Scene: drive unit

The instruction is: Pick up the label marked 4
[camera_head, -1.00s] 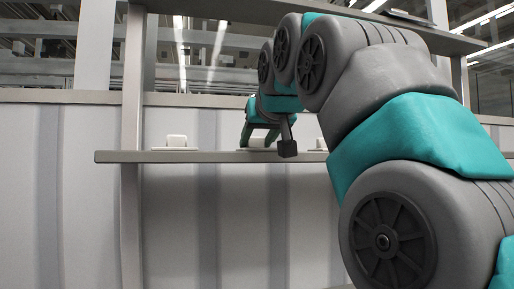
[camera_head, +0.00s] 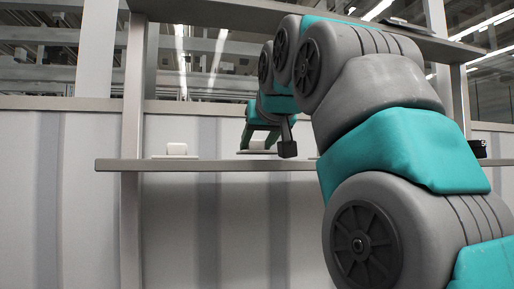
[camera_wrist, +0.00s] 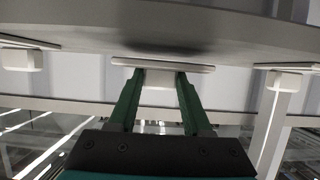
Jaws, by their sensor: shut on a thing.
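My gripper (camera_head: 259,140) is shut on the white block of a thin pale label plate (camera_head: 257,152). In the wrist view my two green fingers (camera_wrist: 160,78) clasp the block from both sides, with the plate (camera_wrist: 163,62) across their tips. The plate is slightly above the shelf (camera_head: 215,166), and a dark shadow lies on the shelf beside it. No number is readable on any label. A similar label (camera_head: 177,149) sits on the shelf to the left. In the wrist view, similar labels show at the left (camera_wrist: 22,58) and right (camera_wrist: 285,80).
An upright post (camera_head: 132,120) stands at the shelf's left end. A higher shelf (camera_head: 225,14) runs above my arm. A small black object (camera_head: 477,148) shows at the far right. Behind the shelf is a pale panelled wall (camera_head: 75,190).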

